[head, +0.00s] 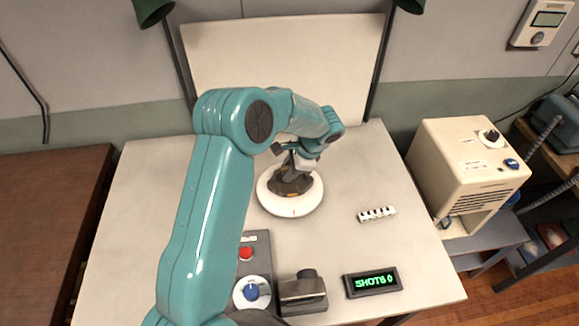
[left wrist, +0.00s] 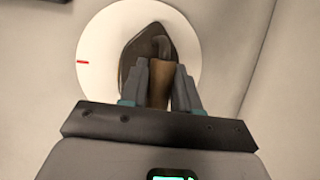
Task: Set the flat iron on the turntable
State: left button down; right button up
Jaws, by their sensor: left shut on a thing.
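The flat iron (head: 291,184) is dark with a brown handle. It is over the white round turntable (head: 291,208), inside its rim; I cannot tell whether its base touches the disc. My left gripper (head: 297,165) is shut on the iron's handle from above. In the left wrist view, the iron (left wrist: 134,54) lies within the turntable (left wrist: 98,42), which has a red mark at its edge. The gripper's fingers (left wrist: 159,88) stand on both sides of the brown handle. My right gripper is not in view.
A control box with a red button (head: 246,254) and blue knob (head: 251,291) stands in front, beside a grey device (head: 303,292) and a "SHOTS 0" display (head: 372,283). A small white strip (head: 377,214) lies right of the turntable. A pale backboard (head: 285,55) stands behind.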

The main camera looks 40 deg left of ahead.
pick_arm(q)
jog(key=shift+r, duration=0.1)
jog(key=c, duration=0.8)
grip_release()
jog(key=shift+s, duration=0.1)
jog(key=p+v, duration=0.2)
jog(key=v, duration=0.3)
jog(key=shift+p, duration=0.35)
jog(key=v, duration=0.7)
